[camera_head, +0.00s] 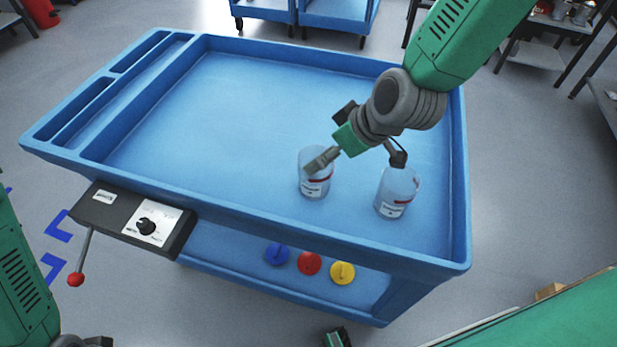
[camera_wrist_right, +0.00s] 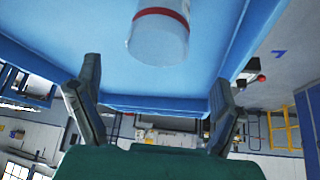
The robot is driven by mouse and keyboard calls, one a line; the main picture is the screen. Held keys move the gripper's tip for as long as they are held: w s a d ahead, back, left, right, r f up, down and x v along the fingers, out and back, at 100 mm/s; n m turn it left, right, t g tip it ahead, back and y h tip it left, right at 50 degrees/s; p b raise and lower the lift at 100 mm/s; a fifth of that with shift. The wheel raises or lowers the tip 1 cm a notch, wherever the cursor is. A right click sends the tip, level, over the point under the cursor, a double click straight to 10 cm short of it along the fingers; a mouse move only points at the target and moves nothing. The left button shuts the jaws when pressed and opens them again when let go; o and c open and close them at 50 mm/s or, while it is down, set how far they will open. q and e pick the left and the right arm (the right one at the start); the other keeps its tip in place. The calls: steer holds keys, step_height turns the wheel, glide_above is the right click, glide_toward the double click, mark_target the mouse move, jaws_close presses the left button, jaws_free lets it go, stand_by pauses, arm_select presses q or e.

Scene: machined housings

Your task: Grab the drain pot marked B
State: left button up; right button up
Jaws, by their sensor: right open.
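Two clear cylindrical pots with a red band and a small label stand upright near the front right of the blue cart top. One is the left pot (camera_head: 315,186); the other is the right pot (camera_head: 396,197). The label letters are too small to read, so I cannot tell which is B. My right gripper (camera_head: 361,160) is open above them, one finger over the left pot, the other by the right pot's rim. In the right wrist view a pot (camera_wrist_right: 158,35) shows beyond the open, empty fingers (camera_wrist_right: 156,88).
The blue cart (camera_head: 240,222) has raised rims and narrow trays on its left side. The rest of its top is clear. A control box (camera_head: 130,219) with a red-knobbed lever hangs on its front left. Blue, red and yellow (camera_head: 342,273) discs lie on the lower shelf.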

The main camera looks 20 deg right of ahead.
steer(key=x, duration=1.1)
steer(key=shift+s, duration=0.15)
steer(key=shift+d, duration=0.35)
steer(key=shift+c, duration=0.8)
steer(key=shift+s+d, duration=0.1)
steer(key=shift+d, duration=0.15)
steer(key=c, duration=1)
steer(key=shift+a, duration=0.1)
steer(key=shift+a, duration=0.1)
